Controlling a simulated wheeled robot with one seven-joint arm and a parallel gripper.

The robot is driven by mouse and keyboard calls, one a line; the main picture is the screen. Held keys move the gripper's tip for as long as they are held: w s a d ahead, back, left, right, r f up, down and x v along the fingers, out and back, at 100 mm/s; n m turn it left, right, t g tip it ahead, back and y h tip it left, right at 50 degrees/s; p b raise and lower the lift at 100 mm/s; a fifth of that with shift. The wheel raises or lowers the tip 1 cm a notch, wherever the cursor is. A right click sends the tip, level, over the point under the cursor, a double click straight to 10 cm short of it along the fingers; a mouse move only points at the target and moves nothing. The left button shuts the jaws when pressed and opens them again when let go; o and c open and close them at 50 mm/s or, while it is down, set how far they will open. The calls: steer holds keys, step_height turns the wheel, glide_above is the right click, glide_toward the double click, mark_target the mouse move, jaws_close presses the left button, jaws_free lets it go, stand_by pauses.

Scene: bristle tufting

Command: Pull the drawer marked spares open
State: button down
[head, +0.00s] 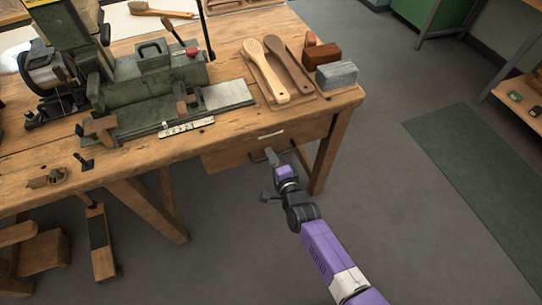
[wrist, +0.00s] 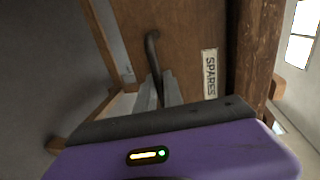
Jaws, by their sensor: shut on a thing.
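The wooden drawer (head: 232,155) is under the right part of the workbench, and its front also shows in the wrist view (wrist: 190,30). A white label (wrist: 209,73) on the front reads SPARES; it appears sideways there. The dark, bent handle (wrist: 151,46) stands out from the front beside the label. My gripper (head: 271,158) is at the drawer front, and its fingers (wrist: 161,92) are shut on the handle. The fingers hide part of the handle.
The wooden workbench (head: 225,104) carries a green machine (head: 160,80), two wooden brush blanks (head: 265,72) and blocks (head: 337,75) near its right edge. A bench leg (head: 331,150) stands just right of the drawer. The grey floor (head: 390,190) in front is clear, with a green mat further right.

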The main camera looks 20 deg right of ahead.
steer(key=shift+s, duration=0.1)
steer(key=f+p+v, duration=0.1)
steer(key=f+v, duration=0.2)
steer(key=v, duration=1.2)
steer(key=s+f+p+v, duration=0.1)
steer(key=f+v, duration=0.2)
steer(key=v, duration=1.2)
steer(key=shift+s+f, duration=0.15)
steer(key=shift+s, duration=0.3)
steer(key=c, duration=1.5)
jaws_free()
steer(key=v, duration=0.7)
steer(key=shift+s, duration=0.35)
